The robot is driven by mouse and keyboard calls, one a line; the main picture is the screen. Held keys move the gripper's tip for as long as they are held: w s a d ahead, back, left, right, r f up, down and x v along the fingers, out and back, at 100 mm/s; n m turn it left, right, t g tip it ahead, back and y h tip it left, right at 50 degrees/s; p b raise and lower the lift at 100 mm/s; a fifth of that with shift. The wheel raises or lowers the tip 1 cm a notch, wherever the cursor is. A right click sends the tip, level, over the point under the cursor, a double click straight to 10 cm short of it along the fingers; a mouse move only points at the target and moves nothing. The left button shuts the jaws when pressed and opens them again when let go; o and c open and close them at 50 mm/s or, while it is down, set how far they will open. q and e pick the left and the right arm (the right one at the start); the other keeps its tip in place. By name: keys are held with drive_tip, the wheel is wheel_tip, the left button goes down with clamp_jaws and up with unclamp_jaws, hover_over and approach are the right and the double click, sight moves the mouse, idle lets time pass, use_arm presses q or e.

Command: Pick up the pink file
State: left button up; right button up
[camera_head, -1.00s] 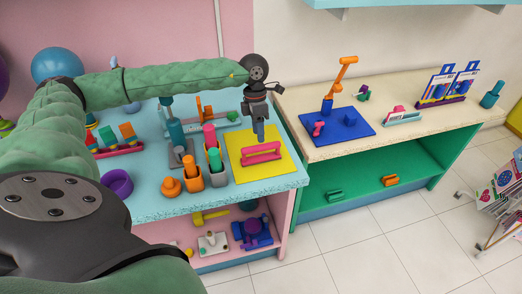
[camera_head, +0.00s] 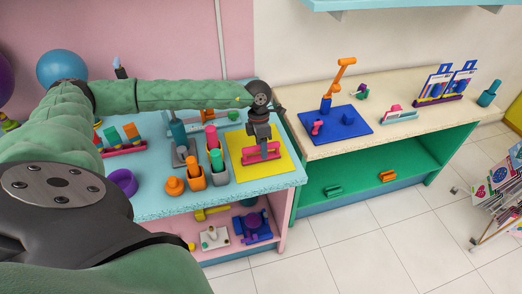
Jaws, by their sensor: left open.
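The pink file (camera_head: 272,154), a long pink piece with a raised upper bar, lies on the yellow mat (camera_head: 242,172) at the right end of the blue table. My left gripper (camera_head: 263,148) points down right over its middle. It is open, with its fingertips at the file's upper bar and hiding part of it. I cannot tell whether they touch it. My right gripper is out of view.
Orange and grey cups (camera_head: 219,172) holding upright tools stand just left of the mat. A purple ring (camera_head: 123,182) and an orange knob (camera_head: 174,186) are farther left. A beige shelf table (camera_head: 400,133) with a blue board (camera_head: 343,123) adjoins on the right.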

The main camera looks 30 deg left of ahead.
use_arm(q)
drive_tip(key=shift+f, duration=0.15)
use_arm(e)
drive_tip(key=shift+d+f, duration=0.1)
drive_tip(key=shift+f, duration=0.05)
use_arm(q)
drive_tip(key=shift+c, duration=0.3)
clamp_jaws()
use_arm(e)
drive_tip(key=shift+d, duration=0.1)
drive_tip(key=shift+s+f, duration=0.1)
